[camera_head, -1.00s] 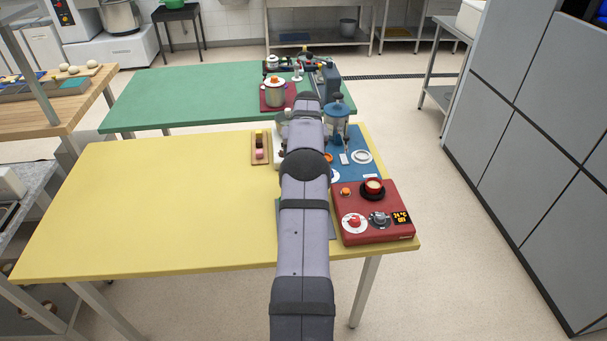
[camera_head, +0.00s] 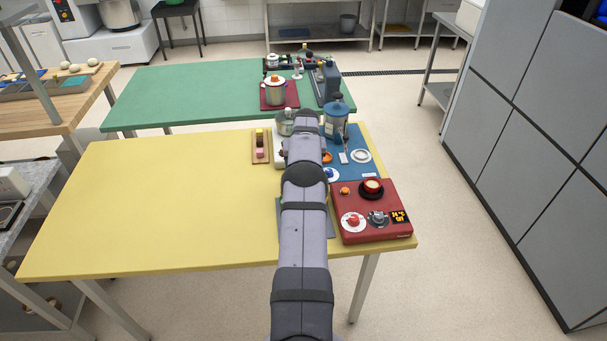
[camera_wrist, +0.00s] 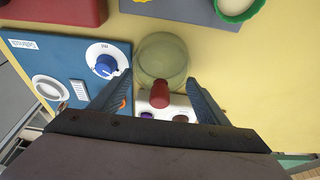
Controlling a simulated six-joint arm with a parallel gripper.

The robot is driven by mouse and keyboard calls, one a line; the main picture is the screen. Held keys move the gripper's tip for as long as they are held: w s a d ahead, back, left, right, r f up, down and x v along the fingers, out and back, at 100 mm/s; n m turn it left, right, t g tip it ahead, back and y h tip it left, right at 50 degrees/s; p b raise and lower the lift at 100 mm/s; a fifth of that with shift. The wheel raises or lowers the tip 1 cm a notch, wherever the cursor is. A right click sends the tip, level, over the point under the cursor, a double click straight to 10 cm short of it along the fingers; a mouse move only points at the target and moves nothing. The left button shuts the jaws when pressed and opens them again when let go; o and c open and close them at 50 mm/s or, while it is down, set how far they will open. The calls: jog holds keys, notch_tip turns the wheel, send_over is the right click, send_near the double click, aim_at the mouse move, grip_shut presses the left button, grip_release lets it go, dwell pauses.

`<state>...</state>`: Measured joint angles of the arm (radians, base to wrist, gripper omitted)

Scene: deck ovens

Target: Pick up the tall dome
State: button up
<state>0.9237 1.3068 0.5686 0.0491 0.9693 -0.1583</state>
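In the wrist view a rounded, see-through greenish dome (camera_wrist: 162,56) with a red knob (camera_wrist: 160,94) stands by a white base (camera_wrist: 180,103). I take it for the tall dome. My gripper (camera_wrist: 160,79) is open, with one dark finger to each side of the dome and knob as seen here. No contact shows, and I cannot tell the height gap. In the head view my arm hides the fingers and most of this spot. A glassy vessel with a grey top (camera_head: 285,122) shows left of my arm there; I cannot tell whether it is the dome.
A blue panel (camera_wrist: 65,55) with a blue knob lies beside the left finger. A red heater (camera_head: 370,215), a blue canister (camera_head: 336,122) and a wooden tray (camera_head: 260,157) stand near my arm. The yellow table (camera_head: 150,210) is clear on the left.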

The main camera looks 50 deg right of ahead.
jog(key=shift+r, duration=0.1)
jog(key=shift+r+b, duration=0.35)
jog(key=shift+r, duration=0.2)
notch_tip(320, 180, up, 9)
jog(key=shift+f, duration=0.15)
jog(key=shift+s+d+r, duration=0.2)
jog(key=shift+s+d, duration=0.1)
jog(key=shift+s, duration=0.1)
jog(key=s+d+r+m+p, duration=0.1)
jog(key=s+d+p, duration=0.2)
jog(key=s, duration=0.7)
jog(key=s+d+m+p, duration=0.2)
jog(key=s+p, duration=0.4)
jog(key=s, duration=0.5)
jog(key=shift+s+d+r+g+h, duration=0.3)
jog(key=shift+d+r, duration=0.1)
jog(key=shift+d, duration=0.5)
jog(key=shift+f, duration=0.2)
jog(key=shift+w+f+b, duration=0.1)
jog(key=shift+f+b, duration=1.9)
jog(key=shift+f, duration=0.95)
